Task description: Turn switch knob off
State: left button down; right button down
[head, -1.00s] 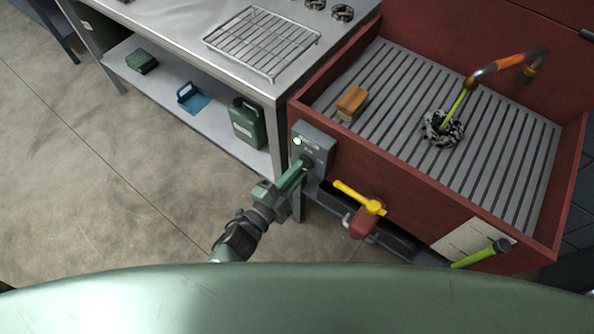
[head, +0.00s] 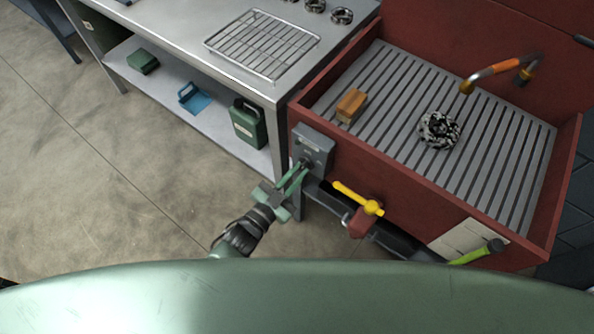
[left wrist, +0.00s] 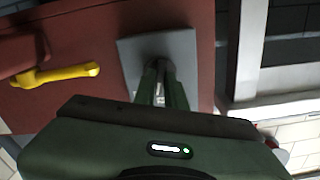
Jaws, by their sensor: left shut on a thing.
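The grey switch box (head: 316,143) is fixed to the left front corner of the red basin. Its indicator lamp shows no light now. My left gripper (head: 303,166) reaches the lower part of the box face and is shut on the switch knob, which its fingertips mostly hide. In the left wrist view the green fingers (left wrist: 160,78) close together against the grey box (left wrist: 187,52), and the knob between them is dark and hard to make out. My right gripper is not in view.
A yellow-handled valve (head: 358,198) sits just right of the box on the red basin (head: 420,185). An orange-banded spout (head: 492,72) hangs over the slatted basin floor, with no stream. A steel bench (head: 190,35) stands left; the floor before it is clear.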

pick_arm(q)
jog(key=shift+n, duration=1.7)
jog(key=c, duration=1.5)
grip_release()
jog(key=shift+o, duration=0.2)
jog(key=v, duration=0.8)
jog(key=shift+w, duration=0.1)
